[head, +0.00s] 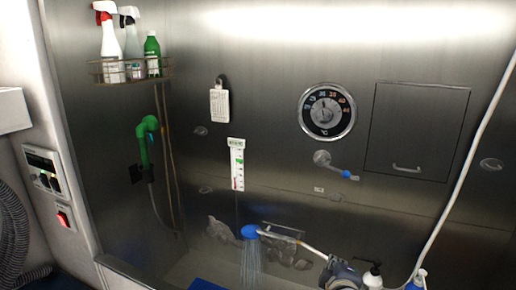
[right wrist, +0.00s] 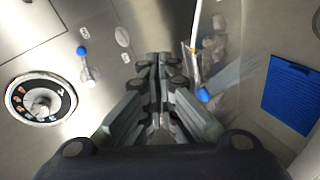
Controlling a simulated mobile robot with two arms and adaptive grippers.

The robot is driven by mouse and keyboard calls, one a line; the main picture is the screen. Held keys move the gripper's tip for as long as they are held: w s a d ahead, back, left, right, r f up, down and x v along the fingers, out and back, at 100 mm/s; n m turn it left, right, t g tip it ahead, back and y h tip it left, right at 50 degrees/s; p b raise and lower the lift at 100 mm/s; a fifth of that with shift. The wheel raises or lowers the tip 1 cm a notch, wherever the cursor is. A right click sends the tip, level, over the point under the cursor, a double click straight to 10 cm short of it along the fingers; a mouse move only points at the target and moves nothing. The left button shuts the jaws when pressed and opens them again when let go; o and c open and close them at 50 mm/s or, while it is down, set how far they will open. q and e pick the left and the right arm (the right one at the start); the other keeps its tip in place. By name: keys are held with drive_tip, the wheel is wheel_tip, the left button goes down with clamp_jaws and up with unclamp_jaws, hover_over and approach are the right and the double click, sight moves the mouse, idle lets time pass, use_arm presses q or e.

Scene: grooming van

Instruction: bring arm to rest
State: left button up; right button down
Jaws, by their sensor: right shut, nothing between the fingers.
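My right gripper (head: 340,270) shows at the bottom edge of the head view, right of centre. In the right wrist view its fingers (right wrist: 158,95) are shut together with nothing between them. A shower wand with a blue head (head: 250,232) sprays water downward, left of the gripper. The wand's pale handle (head: 305,248) runs toward the gripper; whether they touch is unclear. The blue head also shows in the right wrist view (right wrist: 203,95), right of the fingers. My left gripper is not in view.
The metal back wall holds a temperature dial (head: 327,110), a blue-tipped lever (head: 335,167) and a hatch (head: 418,135). Bottles (head: 371,275) stand at the lower right near a white hose (head: 470,150). A wire shelf (head: 105,76) holds spray bottles. A blue mat (head: 205,285) lies below.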

drive_tip(key=s+f+m+g+y, duration=0.2)
drive_tip(key=s+f+m+g, duration=0.35)
drive_tip(key=s+f, duration=1.05)
drive_tip(key=s+f+m+g+y, duration=0.15)
drive_tip(key=s+m+g, duration=0.3)
drive_tip(key=s, duration=1.45)
wheel_tip(320, 180, down, 34)
drive_tip(key=s+b, duration=0.2)
drive_tip(key=b, duration=0.4)
use_arm(q)
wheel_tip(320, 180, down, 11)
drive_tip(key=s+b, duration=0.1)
drive_tip(key=b, duration=0.3)
drive_tip(key=shift+b, duration=0.35)
use_arm(e)
drive_tip(key=s+d+f+g, duration=0.2)
drive_tip(key=s+d+f, duration=0.1)
drive_tip(key=s+f, duration=1.3)
wheel_tip(320, 180, down, 4)
drive_tip(key=shift+s+d+r, duration=0.1)
drive_tip(key=shift+s+d, duration=0.1)
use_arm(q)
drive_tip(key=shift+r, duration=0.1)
